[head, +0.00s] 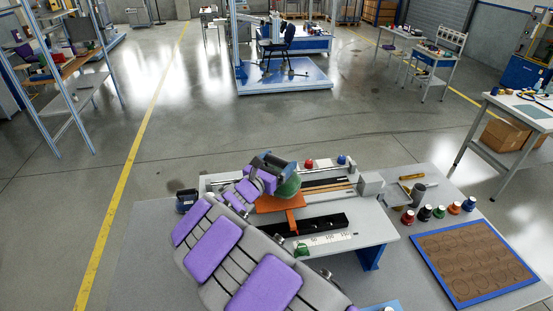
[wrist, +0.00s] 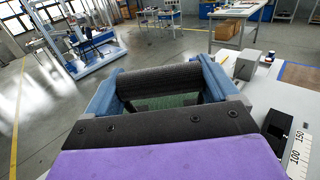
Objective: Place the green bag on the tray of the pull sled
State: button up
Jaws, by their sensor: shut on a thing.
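The green bag (head: 289,188) is a rounded dark-green thing at the orange tray of the pull sled (head: 266,205). My gripper (head: 276,166) is above the tray and shut on the green bag. In the wrist view, green of the bag (wrist: 165,102) shows between the blue jaws, below the dark ribbed pad; the rest is hidden. The bag's underside is close over the tray; I cannot tell whether it touches. The tray's far part is hidden by my gripper and the bag.
A black rail and white scale (head: 325,241) lie in front of the tray, with a small green-topped object (head: 301,250) beside them. Red (head: 309,163) and blue (head: 342,159) objects stand behind.

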aim_at(278, 170)
jog(key=shift+f, duration=1.5)
jog(key=o, duration=1.8)
jog(key=shift+d, duration=0.1)
jog(key=shift+o, duration=0.2)
jog(key=v, duration=1.2)
